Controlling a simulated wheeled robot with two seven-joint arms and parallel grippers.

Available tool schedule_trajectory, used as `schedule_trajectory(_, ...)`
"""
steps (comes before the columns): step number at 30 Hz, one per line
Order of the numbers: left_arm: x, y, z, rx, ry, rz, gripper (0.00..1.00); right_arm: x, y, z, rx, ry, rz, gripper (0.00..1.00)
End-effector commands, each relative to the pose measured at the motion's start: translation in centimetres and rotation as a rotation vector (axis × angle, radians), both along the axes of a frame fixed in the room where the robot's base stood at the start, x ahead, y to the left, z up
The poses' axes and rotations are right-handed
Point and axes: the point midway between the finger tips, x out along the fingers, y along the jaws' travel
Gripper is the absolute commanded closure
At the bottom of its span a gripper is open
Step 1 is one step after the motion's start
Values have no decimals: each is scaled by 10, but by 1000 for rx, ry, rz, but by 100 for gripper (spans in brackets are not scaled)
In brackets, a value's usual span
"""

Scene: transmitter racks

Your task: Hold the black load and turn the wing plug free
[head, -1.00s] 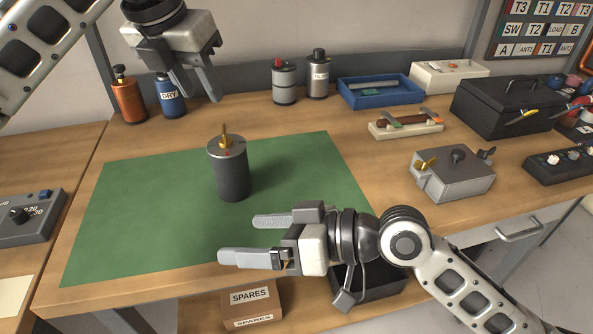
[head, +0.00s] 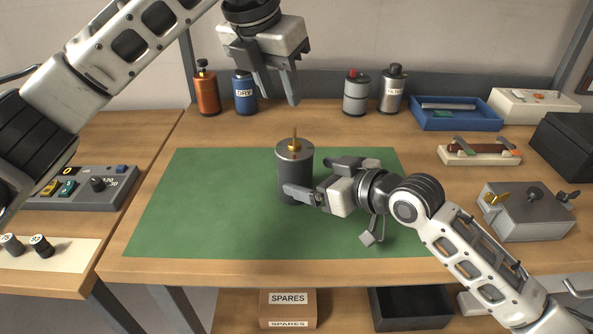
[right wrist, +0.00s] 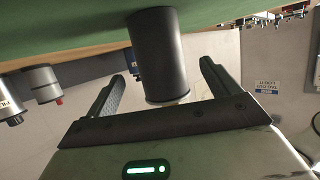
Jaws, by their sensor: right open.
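The black load (head: 295,178), a dark upright cylinder with a grey top, stands on the green mat (head: 190,210). The brass wing plug (head: 294,143) stands up from its top, seen nearly edge-on. My right gripper (head: 318,178) is open low at the load's right side, one finger in front of it and the other behind to the right. The right wrist view shows the load (right wrist: 158,55) between the two spread fingers, with a gap on each side. My left gripper (head: 279,98) is open and empty, pointing down, above and behind the load.
An orange bottle (head: 207,92), a blue DRY bottle (head: 245,95) and two grey canisters (head: 356,95) stand along the back. The mat's left half is clear.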

Motion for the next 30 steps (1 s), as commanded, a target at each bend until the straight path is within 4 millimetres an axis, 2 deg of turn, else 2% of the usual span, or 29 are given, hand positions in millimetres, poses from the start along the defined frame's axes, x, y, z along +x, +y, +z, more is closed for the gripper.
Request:
schedule_trajectory(3, 0, 0, 0, 0, 0, 0, 64, 15, 16, -7, 3, 0, 0, 12)
schedule_trajectory(10, 0, 0, 0, 0, 0, 0, 64, 35, 35, -17, 2, 0, 1, 12)
schedule_trajectory(23, 0, 0, 0, 0, 0, 0, 64, 40, 41, -21, 0, -1, 1, 12)
schedule_trajectory(27, 0, 0, 0, 0, 0, 0, 64, 40, 41, -21, 1, 0, 1, 51)
schedule_trajectory(30, 0, 0, 0, 0, 0, 0, 64, 40, 40, -21, 1, 0, 1, 73)
